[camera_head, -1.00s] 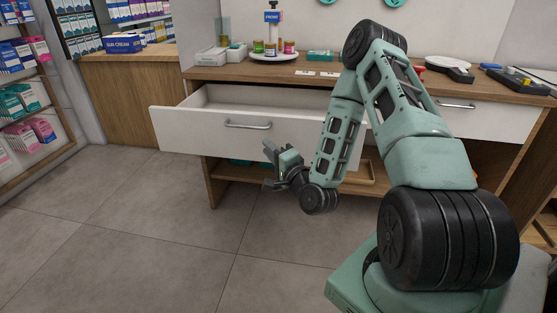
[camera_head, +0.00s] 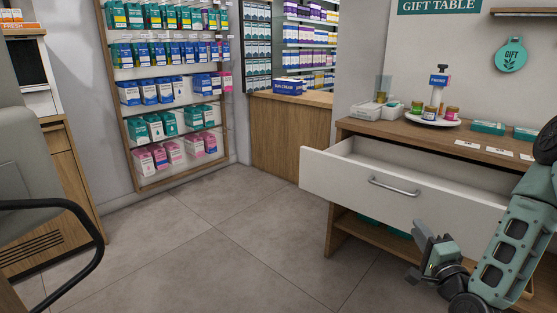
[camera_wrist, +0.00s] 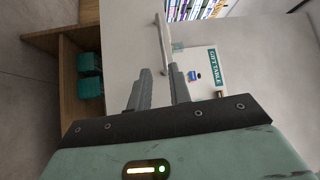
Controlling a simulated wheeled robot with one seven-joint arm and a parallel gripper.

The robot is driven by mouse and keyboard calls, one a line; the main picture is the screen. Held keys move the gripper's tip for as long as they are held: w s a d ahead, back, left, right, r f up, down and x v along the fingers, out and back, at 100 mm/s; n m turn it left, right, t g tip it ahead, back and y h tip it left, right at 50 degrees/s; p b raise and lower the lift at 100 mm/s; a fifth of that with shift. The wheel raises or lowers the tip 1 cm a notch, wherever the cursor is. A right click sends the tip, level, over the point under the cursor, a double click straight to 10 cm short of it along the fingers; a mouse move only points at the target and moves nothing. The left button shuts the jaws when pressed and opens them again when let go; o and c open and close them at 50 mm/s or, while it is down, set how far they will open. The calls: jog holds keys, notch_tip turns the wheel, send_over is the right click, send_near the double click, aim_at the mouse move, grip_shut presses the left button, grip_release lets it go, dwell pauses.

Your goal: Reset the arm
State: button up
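My gripper (camera_head: 415,255) is in front of the open white drawer (camera_head: 385,185), low and to the right in the head view. Its two fingers are apart with nothing between them. In the wrist view my gripper (camera_wrist: 160,75) also shows a gap between the fingers, with the drawer front and its bar handle (camera_wrist: 163,42) beyond them. The gripper is apart from the handle (camera_head: 394,187). My arm is folded and partly cut off by the right edge of the head view.
The drawer stands pulled out from the wooden counter (camera_head: 440,137), which carries a round tray (camera_head: 432,120) with small jars. A wall rack (camera_head: 173,85) of boxed goods stands at the left. A chair (camera_head: 35,200) is at the near left. The floor (camera_head: 220,245) between is clear.

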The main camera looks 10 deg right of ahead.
jog(key=w+a+n+g+y, duration=0.35)
jog(key=a+n+y, duration=0.2)
jog(key=a, duration=0.25)
jog(key=s+a+n+g, duration=0.35)
jog(key=a+n, duration=0.25)
jog(key=a, duration=0.2)
jog(key=s+a+n+g, duration=0.2)
jog(key=a+n+g, duration=0.35)
jog(key=a, duration=0.25)
jog(key=s+a+r+n+g+h, duration=0.1)
jog(key=s+a+r+n+g, duration=0.3)
jog(key=s, duration=0.7)
jog(key=s+a+r+n+g+h, duration=0.15)
jog(key=s+r+n+g, duration=0.35)
jog(key=s, duration=0.7)
notch_tip(320, 180, up, 16)
jog(key=t+p, duration=0.2)
jog(key=p, duration=1.4)
jog(key=shift+w+f+m, duration=0.2)
jog(key=shift+w+m, duration=0.2)
jog(key=shift+w, duration=0.05)
jog(key=shift+d, duration=0.2)
